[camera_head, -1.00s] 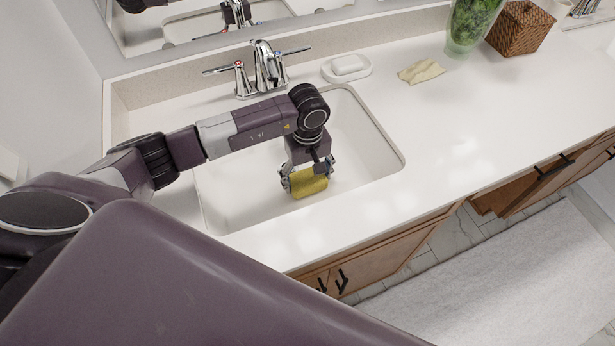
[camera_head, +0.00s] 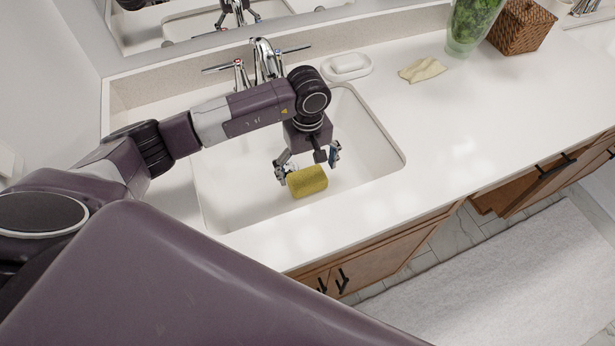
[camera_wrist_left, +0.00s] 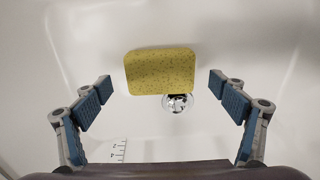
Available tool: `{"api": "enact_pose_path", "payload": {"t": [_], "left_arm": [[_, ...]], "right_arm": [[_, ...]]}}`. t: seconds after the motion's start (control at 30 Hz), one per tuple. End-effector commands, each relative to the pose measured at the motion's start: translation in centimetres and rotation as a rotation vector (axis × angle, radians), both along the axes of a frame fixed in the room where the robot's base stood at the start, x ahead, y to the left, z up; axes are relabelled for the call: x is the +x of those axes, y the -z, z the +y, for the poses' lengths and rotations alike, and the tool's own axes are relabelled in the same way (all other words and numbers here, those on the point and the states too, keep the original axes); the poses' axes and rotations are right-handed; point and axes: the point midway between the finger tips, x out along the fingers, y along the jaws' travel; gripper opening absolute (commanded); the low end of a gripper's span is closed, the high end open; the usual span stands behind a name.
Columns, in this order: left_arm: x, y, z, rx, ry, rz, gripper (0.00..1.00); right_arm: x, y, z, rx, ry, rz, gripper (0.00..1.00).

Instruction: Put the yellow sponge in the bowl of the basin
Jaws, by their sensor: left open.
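The yellow sponge (camera_head: 308,181) is in the bowl of the basin (camera_head: 236,190), below my left gripper. In the left wrist view the sponge (camera_wrist_left: 160,71) lies against the white bowl, beside the metal drain (camera_wrist_left: 177,103), partly covering it. My left gripper (camera_head: 308,166) is open over the bowl, its fingers spread wide. In the left wrist view its fingers (camera_wrist_left: 166,98) stand to either side, apart from the sponge, with nothing between them. My right gripper is not in view.
The chrome faucet (camera_head: 266,62) stands behind the bowl, close to my left arm. A soap dish (camera_head: 347,67), a folded cloth (camera_head: 422,70), a green glass vase (camera_head: 472,25) and a woven box (camera_head: 521,27) are on the counter. The counter's right front is clear.

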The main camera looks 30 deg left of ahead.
Motion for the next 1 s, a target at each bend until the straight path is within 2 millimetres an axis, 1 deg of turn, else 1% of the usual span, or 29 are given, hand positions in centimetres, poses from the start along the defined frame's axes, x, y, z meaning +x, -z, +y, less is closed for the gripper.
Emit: {"api": "enact_pose_path", "payload": {"t": [0.03,0.2,0.3,0.4,0.6,1.0], "left_arm": [[0.2,-1.1,0.0,0.000,0.002,-0.008,0.89],[0.2,-4.8,0.0,0.000,0.001,-0.006,0.89],[0.1,-6.5,0.0,0.000,0.002,-0.006,0.89],[0.1,-7.7,0.0,0.000,0.000,-0.003,0.89],[0.0,-8.6,0.0,0.001,0.000,0.001,0.89],[0.0,-8.6,0.0,0.000,0.000,0.000,0.89]], "right_arm": [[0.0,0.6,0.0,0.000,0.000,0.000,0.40],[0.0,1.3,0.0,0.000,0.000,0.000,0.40],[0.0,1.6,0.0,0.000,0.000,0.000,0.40],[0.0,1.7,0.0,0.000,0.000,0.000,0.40],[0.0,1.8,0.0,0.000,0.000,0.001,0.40],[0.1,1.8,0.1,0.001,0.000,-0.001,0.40]]}}
